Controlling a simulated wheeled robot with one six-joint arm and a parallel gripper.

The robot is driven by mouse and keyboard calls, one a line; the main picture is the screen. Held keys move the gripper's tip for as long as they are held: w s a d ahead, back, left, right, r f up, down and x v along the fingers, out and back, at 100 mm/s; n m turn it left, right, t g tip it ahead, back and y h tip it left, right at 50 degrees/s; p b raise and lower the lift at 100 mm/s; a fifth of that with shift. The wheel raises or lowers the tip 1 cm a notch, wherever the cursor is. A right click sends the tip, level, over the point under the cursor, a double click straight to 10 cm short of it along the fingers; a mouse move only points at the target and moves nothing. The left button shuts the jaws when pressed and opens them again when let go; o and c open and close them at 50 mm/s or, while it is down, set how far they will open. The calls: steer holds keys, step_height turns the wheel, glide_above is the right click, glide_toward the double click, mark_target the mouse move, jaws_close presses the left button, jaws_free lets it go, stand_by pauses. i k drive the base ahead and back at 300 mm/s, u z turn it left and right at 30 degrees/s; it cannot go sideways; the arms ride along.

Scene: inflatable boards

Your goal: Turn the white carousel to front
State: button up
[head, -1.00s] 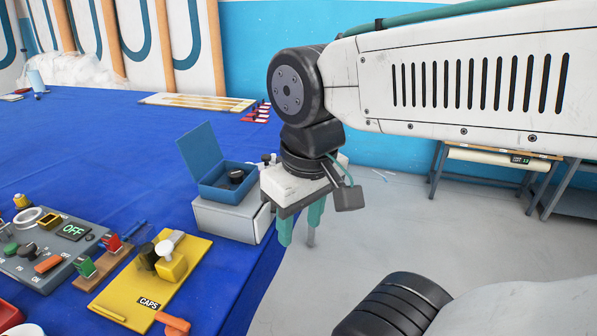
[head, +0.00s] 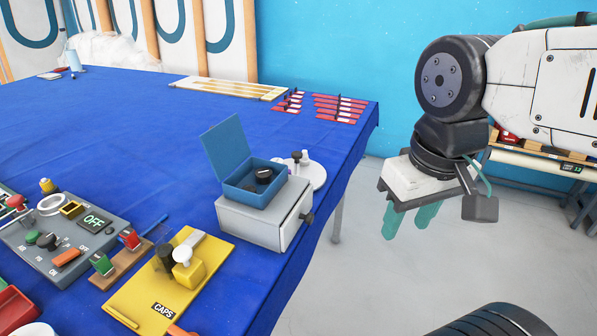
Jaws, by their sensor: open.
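The white carousel (head: 317,180) is a round white disc on the blue table, behind and right of the grey drawer box. A dark knob (head: 296,158) and a small pale knob (head: 306,157) stand on it. Its left part is hidden behind the open blue box. My gripper (head: 408,222) is open and empty, with teal fingers pointing down. In the head view it is right of the carousel, past the table's edge, over the floor, touching nothing.
A light grey drawer box (head: 250,220) carries an open-lidded blue box (head: 243,190) near the table's right edge. A yellow CAPS board (head: 140,292) and a grey control panel (head: 85,262) lie at the left front. Red strips (head: 340,108) lie at the back corner.

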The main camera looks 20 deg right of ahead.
mark_target(315, 172)
steer(key=z, duration=1.4)
steer(key=k, duration=0.85)
steer(key=u, duration=1.05)
steer(key=i, duration=1)
steer(key=u, duration=0.05)
